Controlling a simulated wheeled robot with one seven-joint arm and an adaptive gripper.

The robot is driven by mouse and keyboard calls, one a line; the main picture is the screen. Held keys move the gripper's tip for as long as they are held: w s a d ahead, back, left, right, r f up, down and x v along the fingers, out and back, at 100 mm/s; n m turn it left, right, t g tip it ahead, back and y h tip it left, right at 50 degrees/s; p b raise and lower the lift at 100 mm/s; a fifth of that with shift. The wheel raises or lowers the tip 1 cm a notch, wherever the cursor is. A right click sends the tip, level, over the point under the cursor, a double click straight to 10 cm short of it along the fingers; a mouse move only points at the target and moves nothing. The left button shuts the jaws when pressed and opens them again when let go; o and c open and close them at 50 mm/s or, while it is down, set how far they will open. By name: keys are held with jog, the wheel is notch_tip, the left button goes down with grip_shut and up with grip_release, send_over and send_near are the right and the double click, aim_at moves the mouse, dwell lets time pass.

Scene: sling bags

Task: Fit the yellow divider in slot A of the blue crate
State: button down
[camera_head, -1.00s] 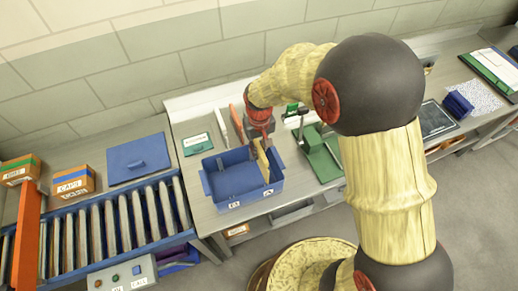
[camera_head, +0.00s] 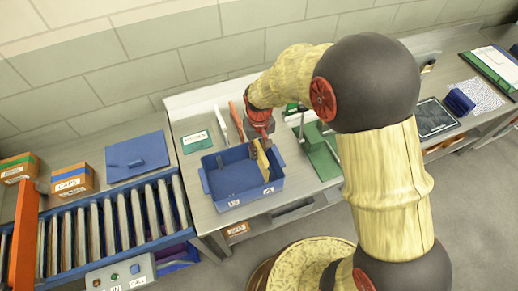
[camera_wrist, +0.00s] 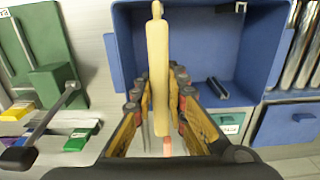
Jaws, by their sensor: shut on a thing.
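The yellow divider (camera_head: 262,160) is a thin upright panel at the right end of the blue crate (camera_head: 228,201). My gripper (camera_head: 262,140) is shut on it at the crate's back side. In the wrist view, the divider (camera_wrist: 158,60) runs lengthwise between my fingers (camera_wrist: 158,100), and the crate (camera_wrist: 124,45) lies beyond and around it. The crate has two small white labels on its front, one left and one right; their letters are too small to read surely. The divider's lower edge is hidden, so I cannot tell whether it is seated in a slot.
A green stand (camera_head: 320,158) is close right of the crate. A teal-labelled card (camera_head: 197,141) and an orange-handled tool (camera_head: 236,120) lie behind it. A roller conveyor (camera_head: 110,215) is at left. The crate's middle is mostly empty.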

aim_at(263, 156)
jog(key=shift+f+b, duration=2.75)
jog(key=shift+f, duration=1.8)
jog(key=c, duration=1.8)
grip_release()
jog(key=shift+o, duration=0.4)
notch_tip(263, 156, up, 12)
jog(key=s, duration=0.2)
jog(key=s+d, duration=0.1)
jog(key=shift+s+f+g, duration=0.25)
jog(key=shift+f+g, duration=0.05)
jog(key=shift+f, duration=0.1)
jog(key=s+d+r+m+t+b, duration=0.1)
jog(key=s+d+r+t+b, duration=0.2)
jog(key=s+d+r+b, duration=0.2)
jog(key=s+d+r+m+t+b, duration=0.2)
jog(key=s+d+r+b, duration=0.3)
jog(key=s+d, duration=0.3)
jog(key=s+t, duration=0.1)
jog(key=s, duration=0.2)
jog(key=shift+s+d+b, duration=0.15)
jog(key=shift+s+b, duration=0.1)
jog(key=shift+b, duration=0.05)
